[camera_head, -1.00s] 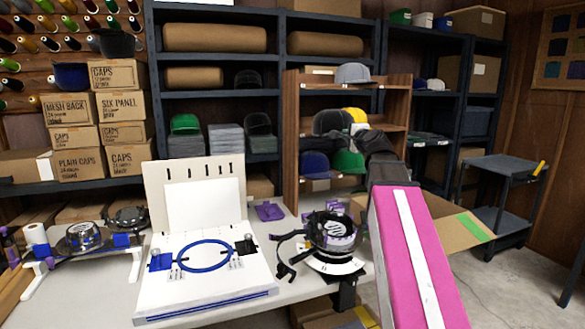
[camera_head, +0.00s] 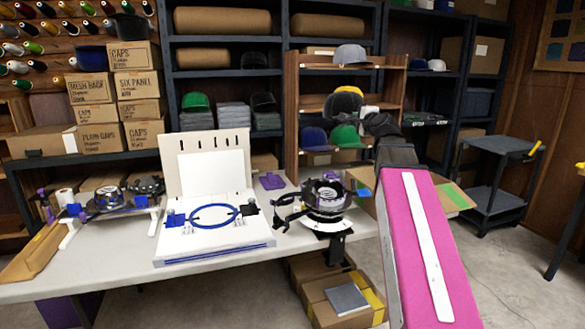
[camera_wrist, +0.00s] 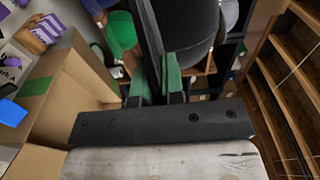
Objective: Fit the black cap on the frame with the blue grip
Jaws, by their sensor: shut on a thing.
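My gripper (camera_wrist: 157,78) is shut on the black cap (camera_wrist: 186,28), apparently by its brim between the green finger pads. In the head view the cap (camera_head: 380,124) is a dark shape at the far end of my pink arm, in front of the wooden shelf and partly hidden. On the table's left, a cap frame (camera_head: 108,199) sits on a white stand with blue parts at its sides. Another dark frame (camera_head: 147,187) stands just behind it. The cap is apart from all the frames.
A white hooping board with a blue ring (camera_head: 213,216) fills the table's middle. A wooden shelf (camera_head: 291,120) holds several caps. Open cardboard (camera_head: 452,196) lies beyond my arm, boxes (camera_head: 335,300) stand below the table, and a cart (camera_head: 497,180) is at right.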

